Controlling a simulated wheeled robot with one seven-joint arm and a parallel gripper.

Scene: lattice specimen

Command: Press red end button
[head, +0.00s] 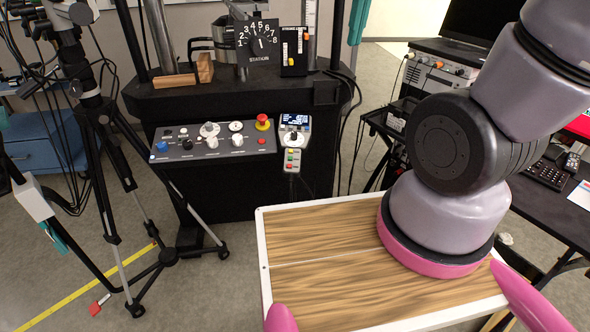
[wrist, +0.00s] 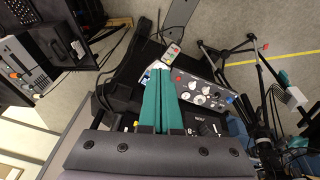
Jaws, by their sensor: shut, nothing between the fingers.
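A black control panel (head: 212,145) with knobs stands across the middle of the head view.
A black tripod (head: 105,120) with cables stands left of the panel. A numbered station dial (head: 260,42) and wooden blocks (head: 190,75) are on the machine above it. A bench with electronic boxes (head: 440,68) is at the right. Yellow tape (head: 85,290) crosses the floor.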

